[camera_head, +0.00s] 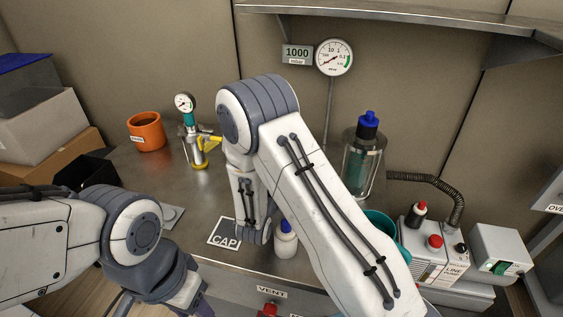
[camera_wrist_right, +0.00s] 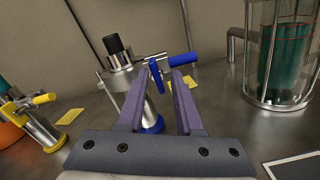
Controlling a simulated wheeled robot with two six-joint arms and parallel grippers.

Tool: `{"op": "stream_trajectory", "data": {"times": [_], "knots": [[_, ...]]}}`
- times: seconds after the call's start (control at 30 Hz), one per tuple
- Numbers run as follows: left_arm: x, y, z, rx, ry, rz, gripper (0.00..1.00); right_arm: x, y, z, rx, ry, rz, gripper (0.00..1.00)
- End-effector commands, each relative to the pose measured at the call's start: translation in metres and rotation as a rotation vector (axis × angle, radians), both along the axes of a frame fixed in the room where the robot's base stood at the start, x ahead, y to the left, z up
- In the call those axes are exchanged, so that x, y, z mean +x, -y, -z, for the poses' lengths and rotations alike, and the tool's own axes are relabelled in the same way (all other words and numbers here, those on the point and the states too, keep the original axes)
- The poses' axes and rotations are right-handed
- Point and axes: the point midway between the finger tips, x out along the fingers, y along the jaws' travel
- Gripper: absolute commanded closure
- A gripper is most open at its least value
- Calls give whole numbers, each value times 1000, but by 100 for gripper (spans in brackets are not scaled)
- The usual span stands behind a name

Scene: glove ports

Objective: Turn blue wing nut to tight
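The blue wing nut (camera_wrist_right: 157,76) shows in the right wrist view on a metal fitting, beside a blue handle (camera_wrist_right: 181,60) and above a blue ring (camera_wrist_right: 153,125). My right gripper (camera_wrist_right: 160,82) is open, with its two purple fingers apart. The wing nut appears between the fingertips in the picture; I see no contact, and its depth relative to them is unclear. In the head view my right arm hides this gripper and the blue fitting. My left gripper (camera_head: 196,303) is cut off at the bottom edge, so its fingertips do not show.
A yellow-handled fitting (camera_wrist_right: 40,125) stands left of the blue one. A glass vessel (camera_wrist_right: 284,60) with teal contents stands to the right. The head view shows an orange pot (camera_head: 147,132), a CAP mark (camera_head: 224,233), a small white bottle (camera_head: 285,243) and a line pump (camera_head: 440,262).

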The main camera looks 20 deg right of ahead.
Motion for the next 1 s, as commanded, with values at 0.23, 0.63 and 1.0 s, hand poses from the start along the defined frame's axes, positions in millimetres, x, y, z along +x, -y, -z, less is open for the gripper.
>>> {"op": "stream_trajectory", "data": {"times": [0.23,0.63,1.0], "knots": [[0,0,0,0,0,0,50,1,-2,0,0,1,-5,49],[0,0,6,0,0,0,50,-33,-28,2,-1,-1,-13,49],[0,0,11,0,0,0,50,-82,-59,2,0,0,-7,49]]}}
